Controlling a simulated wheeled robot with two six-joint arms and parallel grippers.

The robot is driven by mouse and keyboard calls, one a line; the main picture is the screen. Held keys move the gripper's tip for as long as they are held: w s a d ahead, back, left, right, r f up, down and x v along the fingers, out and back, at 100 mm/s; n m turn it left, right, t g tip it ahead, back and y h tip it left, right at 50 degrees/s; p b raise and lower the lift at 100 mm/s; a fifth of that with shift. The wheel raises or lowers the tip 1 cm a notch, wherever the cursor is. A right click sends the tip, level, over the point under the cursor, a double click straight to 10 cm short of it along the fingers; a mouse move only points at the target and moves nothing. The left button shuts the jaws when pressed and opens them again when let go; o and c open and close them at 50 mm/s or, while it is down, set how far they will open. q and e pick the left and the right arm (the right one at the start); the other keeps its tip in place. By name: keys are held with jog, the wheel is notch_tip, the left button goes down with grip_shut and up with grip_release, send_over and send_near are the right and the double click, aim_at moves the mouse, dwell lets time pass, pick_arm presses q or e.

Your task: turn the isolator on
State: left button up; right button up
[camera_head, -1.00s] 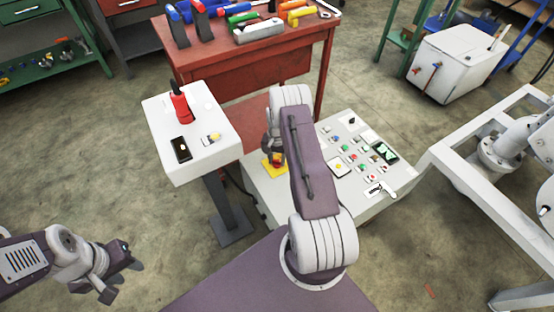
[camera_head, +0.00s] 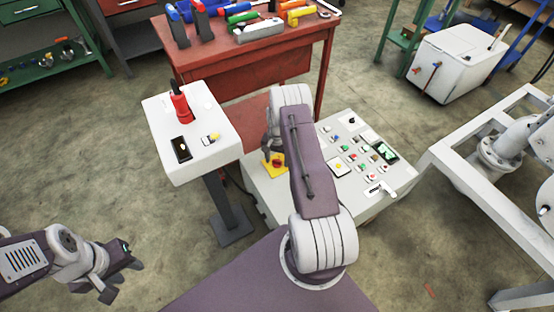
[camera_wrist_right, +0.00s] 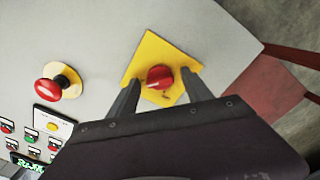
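The isolator is a red rotary knob on a yellow plate; in the head view the knob (camera_head: 278,162) shows at the left part of the grey control panel (camera_head: 262,190). In the right wrist view the knob (camera_wrist_right: 160,77) sits between the fingertips of my right gripper (camera_wrist_right: 161,79), with a gap on each side. The right gripper is open around it, not closed on it. In the head view my right gripper (camera_head: 269,145) is partly hidden by its arm. My left gripper (camera_head: 123,278) is open and empty at lower left, over the floor.
A red mushroom button (camera_wrist_right: 48,92) stands beside the yellow plate in the right wrist view. Several small buttons and a green screen (camera_head: 385,152) fill the panel's right side. A white pedestal (camera_head: 160,110) with a red handle stands left; a red workbench (camera_head: 245,65) stands behind.

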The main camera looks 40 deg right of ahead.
aim_at(277, 160)
notch_tip(277, 160, up, 9)
jog(key=p, duration=0.2)
jog(key=shift+p, duration=0.3)
